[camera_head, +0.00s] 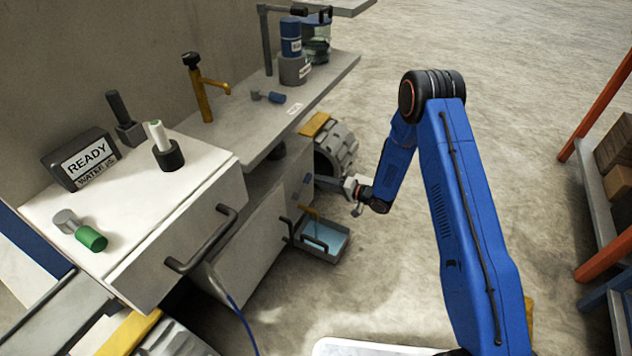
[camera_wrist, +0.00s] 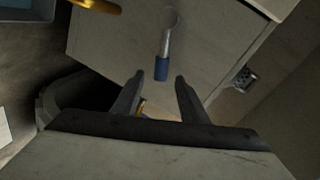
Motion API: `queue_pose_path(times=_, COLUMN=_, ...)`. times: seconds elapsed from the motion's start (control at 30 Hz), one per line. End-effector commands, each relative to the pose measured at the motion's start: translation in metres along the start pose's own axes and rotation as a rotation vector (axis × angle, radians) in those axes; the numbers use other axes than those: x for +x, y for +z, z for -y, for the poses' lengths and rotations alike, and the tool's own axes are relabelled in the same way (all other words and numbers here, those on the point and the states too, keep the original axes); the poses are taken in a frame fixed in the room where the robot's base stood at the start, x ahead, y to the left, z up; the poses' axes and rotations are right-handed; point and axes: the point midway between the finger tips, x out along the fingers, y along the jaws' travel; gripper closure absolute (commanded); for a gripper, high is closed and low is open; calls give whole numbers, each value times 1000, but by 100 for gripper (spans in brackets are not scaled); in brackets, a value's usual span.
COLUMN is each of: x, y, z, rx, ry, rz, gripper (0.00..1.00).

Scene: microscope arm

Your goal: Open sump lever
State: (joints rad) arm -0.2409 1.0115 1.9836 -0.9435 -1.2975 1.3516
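The sump lever (camera_wrist: 163,55) shows in the wrist view as a metal shaft with a blue grip, fixed to a pale cabinet face. Its blue end lies at the gap between my fingertips. My gripper (camera_wrist: 160,77) is open, with one dark finger on each side of that end; I cannot tell whether either touches it. In the head view my gripper (camera_head: 352,187) is beside the cabinet's right side, above a tray of bluish liquid (camera_head: 340,252).
A large grey ribbed drum (camera_head: 338,150) stands just behind my gripper. The counter (camera_head: 215,160) holds a yellow tap (camera_head: 203,90), a READY sign (camera_head: 82,160) and bottles. A drawer handle (camera_head: 200,240) juts out. Open floor lies right; a shelf (camera_head: 590,190) stands at the far right.

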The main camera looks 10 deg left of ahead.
Motion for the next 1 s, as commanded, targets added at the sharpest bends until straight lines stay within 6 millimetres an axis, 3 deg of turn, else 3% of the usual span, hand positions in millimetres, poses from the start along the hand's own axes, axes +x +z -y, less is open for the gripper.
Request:
queue_pose_path(times=0.5, x=-101, y=-1, z=0, rx=2, ry=1, rz=-3, gripper=60)
queue_pose_path(times=0.7, x=-121, y=0, z=-1, rx=1, ry=1, rz=-1, gripper=60)
queue_pose_path(times=1.0, x=-127, y=0, z=-1, rx=1, ry=1, rz=0, gripper=60)
